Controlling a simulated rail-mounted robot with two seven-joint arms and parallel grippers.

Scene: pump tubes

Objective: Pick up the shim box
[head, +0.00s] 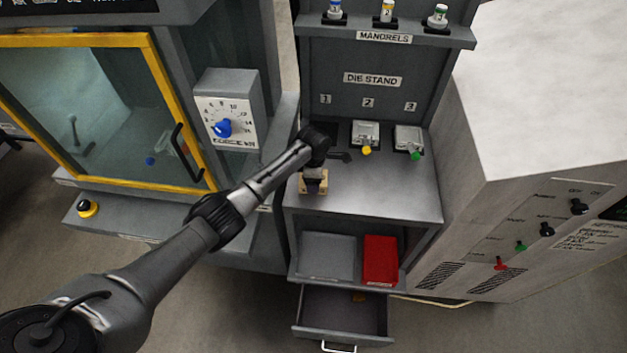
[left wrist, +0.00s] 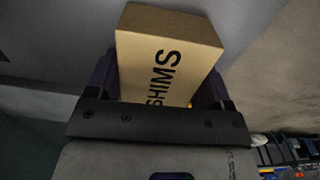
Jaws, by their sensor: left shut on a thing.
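The shim box is a small tan carton marked "SHIMS" (left wrist: 165,45). In the left wrist view it fills the space between the two dark fingers of my left gripper (left wrist: 160,88). The gripper is shut on it. In the head view my left arm reaches in from the left, and the box (head: 313,187) shows below my left gripper (head: 314,172) at the front left of the die stand's grey top (head: 390,195). I cannot tell whether the box touches the surface. My right gripper is not in view.
Two dies with a yellow knob (head: 367,150) and a green knob (head: 414,155) stand behind, to the right. Below are a grey bin (head: 328,257), a red bin (head: 380,260) and an open drawer (head: 343,318). A yellow-framed press (head: 165,100) stands left, a pale cabinet (head: 540,100) right.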

